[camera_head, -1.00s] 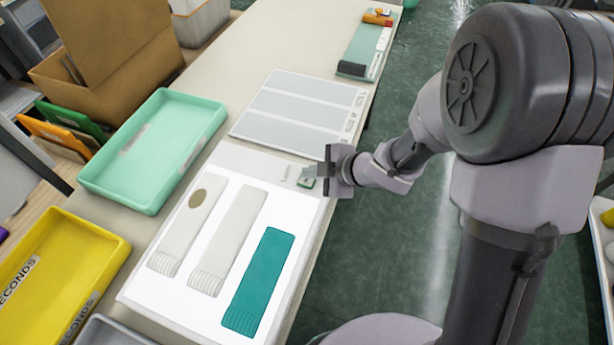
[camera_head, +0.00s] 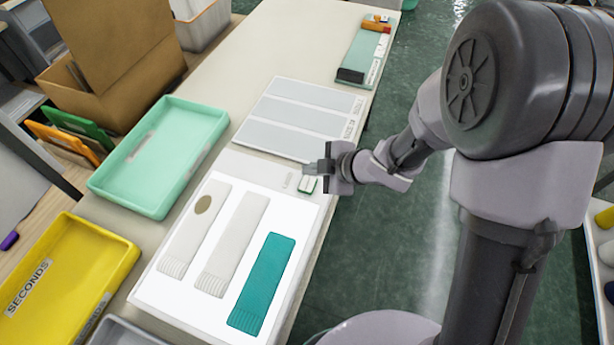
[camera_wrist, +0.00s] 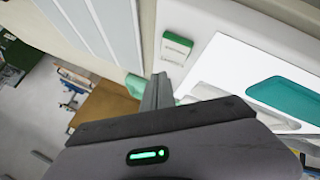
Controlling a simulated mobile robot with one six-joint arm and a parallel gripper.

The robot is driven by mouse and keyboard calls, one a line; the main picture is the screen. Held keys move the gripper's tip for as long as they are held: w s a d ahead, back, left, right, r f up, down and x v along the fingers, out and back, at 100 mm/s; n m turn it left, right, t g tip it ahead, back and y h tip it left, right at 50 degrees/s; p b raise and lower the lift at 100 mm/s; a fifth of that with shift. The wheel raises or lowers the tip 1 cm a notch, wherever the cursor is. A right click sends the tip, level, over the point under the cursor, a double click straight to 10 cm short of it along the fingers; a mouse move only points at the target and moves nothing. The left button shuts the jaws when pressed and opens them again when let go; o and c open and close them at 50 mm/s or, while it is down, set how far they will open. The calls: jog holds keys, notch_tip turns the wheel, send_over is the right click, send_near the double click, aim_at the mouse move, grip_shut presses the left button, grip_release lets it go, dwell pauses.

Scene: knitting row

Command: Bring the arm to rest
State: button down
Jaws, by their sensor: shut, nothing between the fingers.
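My arm reaches in from the right of the head view. My gripper (camera_head: 312,167) is shut and empty, pointing left above the table edge. It sits just beyond a small green and white block (camera_head: 307,184) at the corner of the lit white panel (camera_head: 172,299). In the wrist view the closed fingers (camera_wrist: 158,92) show beside the same block (camera_wrist: 176,48), apart from it in the picture; their height above the table is hard to tell.
Two pale knit strips (camera_head: 232,245) and a teal one (camera_head: 262,285) lie on the panel. A grey three-banded board (camera_head: 300,118) lies beyond. A mint tray (camera_head: 160,157), a yellow SECONDS tray (camera_head: 75,270) and a cardboard box (camera_head: 125,60) stand left. Green floor (camera_head: 400,240) is open at right.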

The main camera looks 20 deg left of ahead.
notch_tip(320, 180, up, 3)
jog(key=shift+f+p, duration=0.15)
jog(key=shift+p, duration=0.65)
